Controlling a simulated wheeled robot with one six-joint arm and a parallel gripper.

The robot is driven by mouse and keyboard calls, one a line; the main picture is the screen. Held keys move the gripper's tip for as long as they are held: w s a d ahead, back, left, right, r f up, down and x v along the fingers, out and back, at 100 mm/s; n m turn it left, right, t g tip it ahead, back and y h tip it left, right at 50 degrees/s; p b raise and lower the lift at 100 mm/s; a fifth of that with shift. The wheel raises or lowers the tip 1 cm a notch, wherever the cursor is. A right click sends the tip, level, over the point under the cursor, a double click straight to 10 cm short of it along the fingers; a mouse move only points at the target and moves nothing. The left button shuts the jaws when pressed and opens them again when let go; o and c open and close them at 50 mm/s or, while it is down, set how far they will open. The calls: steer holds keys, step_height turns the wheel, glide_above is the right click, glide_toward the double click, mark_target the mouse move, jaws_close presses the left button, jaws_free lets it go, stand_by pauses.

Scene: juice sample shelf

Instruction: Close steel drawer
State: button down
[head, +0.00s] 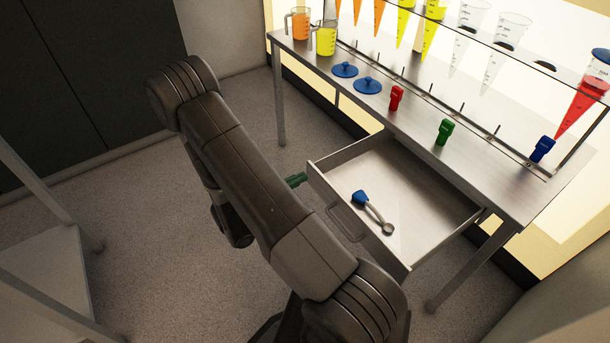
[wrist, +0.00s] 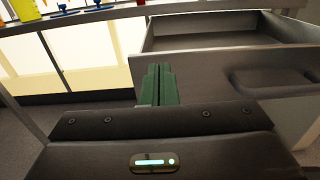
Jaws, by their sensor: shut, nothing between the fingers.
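The steel drawer (head: 415,183) stands pulled out from under the steel table. A spoon-like tool with a blue handle (head: 360,198) lies inside it. My gripper (head: 298,179) has green fingers and is shut and empty. It is near the left end of the drawer front. The fingers also show in the wrist view (wrist: 158,82), in front of the panel's left edge; I cannot tell whether they touch it.
The steel table (head: 400,135) carries jugs (head: 326,38), blue lids (head: 368,85) and red, green and blue clips (head: 444,131). A rack with coloured cones (head: 580,105) stands along its back. Table legs (head: 470,265) flank the drawer. Bare floor (head: 140,210) lies left.

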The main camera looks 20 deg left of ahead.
steer(key=shift+x, duration=1.35)
